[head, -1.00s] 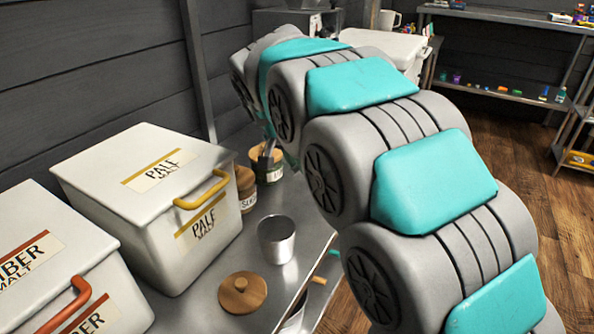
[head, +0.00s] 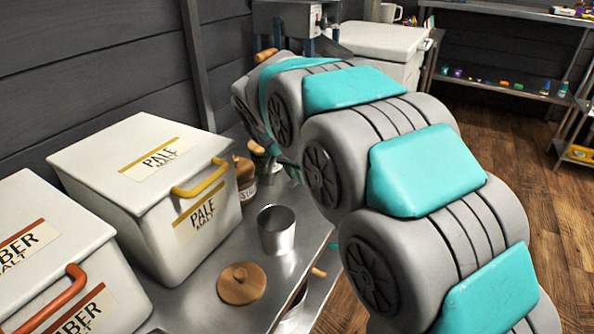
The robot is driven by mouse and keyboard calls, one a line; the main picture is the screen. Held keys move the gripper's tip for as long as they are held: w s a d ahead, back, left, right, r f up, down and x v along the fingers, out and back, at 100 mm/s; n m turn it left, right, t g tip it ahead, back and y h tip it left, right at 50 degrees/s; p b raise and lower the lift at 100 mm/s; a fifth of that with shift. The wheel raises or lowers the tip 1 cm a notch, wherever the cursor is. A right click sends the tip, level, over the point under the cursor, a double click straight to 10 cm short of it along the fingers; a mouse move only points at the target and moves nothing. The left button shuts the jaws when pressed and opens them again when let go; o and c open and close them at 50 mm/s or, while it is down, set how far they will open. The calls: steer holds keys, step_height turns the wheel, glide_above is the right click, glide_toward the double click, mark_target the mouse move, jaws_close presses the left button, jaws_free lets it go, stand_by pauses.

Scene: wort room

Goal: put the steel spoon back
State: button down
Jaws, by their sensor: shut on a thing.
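My arm reaches away over the right side of the steel counter (head: 215,318), and its far end bends down behind the pale malt bin. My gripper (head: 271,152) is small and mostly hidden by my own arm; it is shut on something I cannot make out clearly. A small light-brown wooden piece (head: 257,147) shows beside it. I cannot make out the steel spoon. A labelled jar with a wooden lid (head: 245,172) stands just left of and below the gripper, behind the bin.
The pale malt bin (head: 175,240) and amber malt bin (head: 30,250) line the counter's left. A steel cup (head: 276,236) and round wooden lid (head: 241,284) stand near its front edge. A white-lidded bin (head: 385,42) is at the back. Wooden floor (head: 500,150) is clear on the right.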

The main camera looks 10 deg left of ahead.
steer(key=shift+f, duration=0.15)
steer(key=c, duration=0.8)
jaws_free()
steer(key=v, duration=0.7)
steer(key=shift+s+r, duration=0.2)
steer(key=shift+r, duration=0.05)
steer(key=s+d+f+n+g+p, duration=0.1)
steer(key=s+d+g, duration=0.1)
steer(key=s+d, duration=0.55)
steer(key=s+d+f+g, duration=0.1)
steer(key=s+d, duration=0.4)
steer(key=d, duration=0.6)
steer(key=s+d+f+n+g, duration=0.1)
steer(key=s+d+f, duration=0.1)
steer(key=s, duration=0.6)
steer(key=s+d+f+n+g+y+p, duration=0.1)
steer(key=s+d+f, duration=0.1)
steer(key=s, duration=0.5)
steer(key=s+d+f+n+g, duration=0.1)
steer(key=s+d+f, duration=0.2)
steer(key=s, duration=0.5)
steer(key=shift+s+d+g+y+p, duration=0.35)
steer(key=shift+g+y, duration=0.05)
